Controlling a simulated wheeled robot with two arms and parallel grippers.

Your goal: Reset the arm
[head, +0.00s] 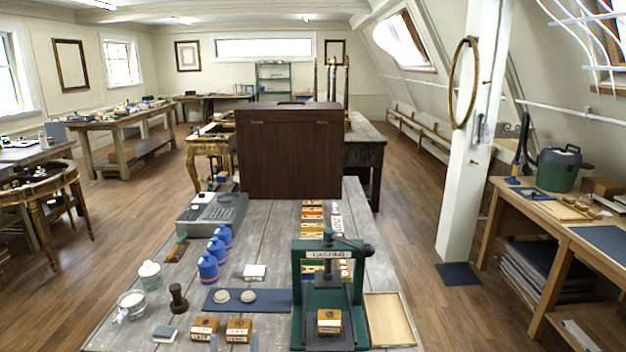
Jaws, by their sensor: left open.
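My left gripper (234,344) shows only as two grey fingertips at the bottom edge of the head view. They are apart, with nothing seen between them. They are just in front of two small wooden blocks with dark labels, the left block (204,328) and the right block (238,330). Whether the fingertips touch the blocks cannot be told. The rest of the left arm is out of the picture. My right gripper is not in view.
The grey plank table (265,222) holds a green press (330,255) with a block in it, a blue mat (247,300), several blue bottles (208,267), a glass jar (150,275) and a shallow wooden tray (388,318). A tall dark wooden case (290,150) stands at the back.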

